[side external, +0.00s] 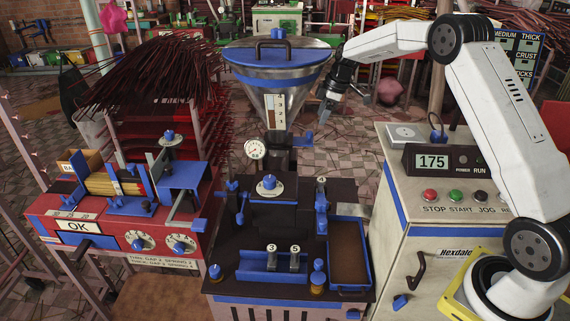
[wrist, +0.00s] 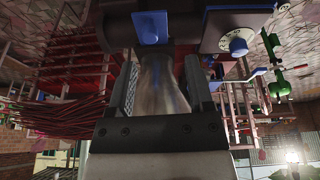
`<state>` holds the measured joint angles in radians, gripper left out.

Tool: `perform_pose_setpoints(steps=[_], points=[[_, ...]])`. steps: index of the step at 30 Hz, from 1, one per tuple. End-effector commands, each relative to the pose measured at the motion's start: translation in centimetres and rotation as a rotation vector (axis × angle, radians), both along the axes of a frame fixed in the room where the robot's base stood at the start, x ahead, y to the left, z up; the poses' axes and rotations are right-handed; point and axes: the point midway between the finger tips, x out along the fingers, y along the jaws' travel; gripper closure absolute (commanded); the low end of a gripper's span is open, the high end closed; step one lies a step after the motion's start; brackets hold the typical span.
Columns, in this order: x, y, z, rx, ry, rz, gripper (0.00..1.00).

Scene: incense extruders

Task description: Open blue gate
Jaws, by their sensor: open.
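A small blue handle (side external: 303,140) sticks out to the right from the dark neck below the steel hopper (side external: 255,88). It looks like the blue gate, and I cannot tell whether it is open or shut. My gripper (side external: 324,116) points down to the right of the hopper cone, a little above and to the right of the handle, with no contact visible. In the wrist view my gripper (wrist: 160,80) has its two fingers apart, with nothing clearly held between them. A blue tab (wrist: 150,27) shows beyond the fingers, perhaps the same handle.
The dark extruder bench (side external: 265,215) with blue fittings stands below the hopper. A red machine (side external: 100,225) with incense sticks is at left. A control cabinet (side external: 395,255) with a display reading 175 is at right. Tiled floor (side external: 345,165) shows between bench and cabinet.

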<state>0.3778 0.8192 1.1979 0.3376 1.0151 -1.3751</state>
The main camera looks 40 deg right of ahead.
Motion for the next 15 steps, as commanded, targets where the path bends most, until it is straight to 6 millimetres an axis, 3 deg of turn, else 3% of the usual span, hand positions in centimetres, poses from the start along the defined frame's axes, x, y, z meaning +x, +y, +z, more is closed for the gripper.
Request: perform_pose_setpoints(steps=[15], points=[[1.9,-1.3,-0.5,0.077,-0.027,0.215,0.33]])
